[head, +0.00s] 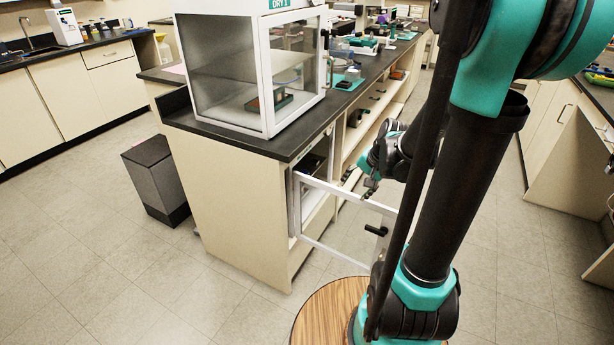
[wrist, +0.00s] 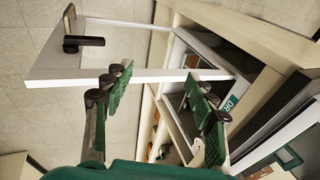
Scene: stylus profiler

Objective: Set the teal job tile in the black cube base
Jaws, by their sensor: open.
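I cannot make out the teal job tile for certain in either view. A small black block on a teal mat (head: 350,78) stands on the bench beside the dry cabinet; whether it is the black cube base I cannot tell. My gripper (head: 370,187) is at the open white-framed door (head: 345,190) of the lower cabinet, below the bench top. In the wrist view my gripper (wrist: 157,80) is open, its two green-padded fingers apart. The door's white edge (wrist: 150,75) runs across between and behind the fingertips; contact is unclear.
The lower door juts into the aisle. A grey bin (head: 155,180) stands left of the bench. Floor at front left is clear.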

